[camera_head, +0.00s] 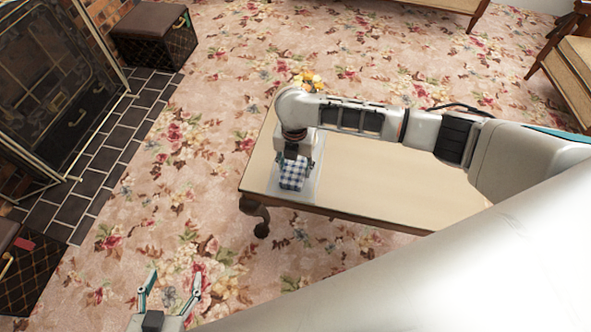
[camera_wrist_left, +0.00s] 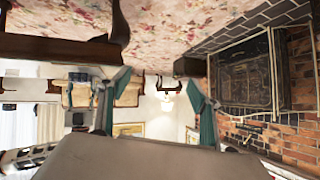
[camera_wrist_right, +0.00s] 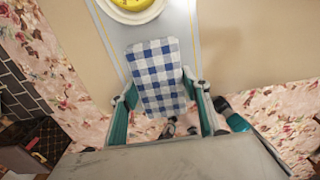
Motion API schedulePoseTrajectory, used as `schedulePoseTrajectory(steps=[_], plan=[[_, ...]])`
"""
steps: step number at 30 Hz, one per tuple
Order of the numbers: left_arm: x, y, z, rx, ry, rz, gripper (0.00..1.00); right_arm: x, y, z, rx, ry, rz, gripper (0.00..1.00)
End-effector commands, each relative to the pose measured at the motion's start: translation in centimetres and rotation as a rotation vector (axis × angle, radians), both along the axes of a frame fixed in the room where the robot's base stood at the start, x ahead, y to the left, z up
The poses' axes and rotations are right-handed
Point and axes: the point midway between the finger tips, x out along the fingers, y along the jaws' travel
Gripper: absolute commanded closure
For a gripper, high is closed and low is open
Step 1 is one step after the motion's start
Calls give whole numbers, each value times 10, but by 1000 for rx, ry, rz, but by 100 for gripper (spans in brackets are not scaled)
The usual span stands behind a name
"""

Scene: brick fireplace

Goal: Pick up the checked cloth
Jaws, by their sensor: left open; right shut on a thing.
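The blue-and-white checked cloth (camera_head: 291,174) is at the left end of the wooden table (camera_head: 365,185), partly hidden by my right gripper (camera_head: 291,165). In the right wrist view the cloth (camera_wrist_right: 158,58) is a narrow piece running between the fingers of my right gripper (camera_wrist_right: 160,88), which is shut on it. Whether the cloth still touches the table is unclear. My left gripper (camera_head: 173,282) is open and empty, low at the front left over the carpet, apart from the table. Its spread fingers also show in the left wrist view (camera_wrist_left: 158,88).
A pale mat (camera_wrist_right: 188,22) and a white plate (camera_wrist_right: 148,14) with something yellow lie near the cloth. Yellow flowers (camera_head: 308,79) show behind my right arm. A fireplace (camera_head: 45,90) and dark boxes (camera_head: 150,35) stand at left. Carpet between is clear.

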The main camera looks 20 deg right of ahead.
Motion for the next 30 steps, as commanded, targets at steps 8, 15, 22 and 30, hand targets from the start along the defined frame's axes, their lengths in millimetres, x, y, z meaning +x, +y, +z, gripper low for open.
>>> schedulePoseTrajectory(steps=[8, 15, 22, 30], plan=[[-11, 11, -1, 17, 32, 24, 37, 6, 0, 88, 1, -19, 2, 78], [-10, 9, 12, 6, 26, 26, 37, 4, 0, 145, 0, -14, 0, 78], [-11, 6, 19, -7, 26, 27, 37, 2, 0, 174, 1, -7, 0, 78], [-12, 5, 19, -12, 30, 28, 37, 1, -1, 183, 1, -4, -14, 78]])
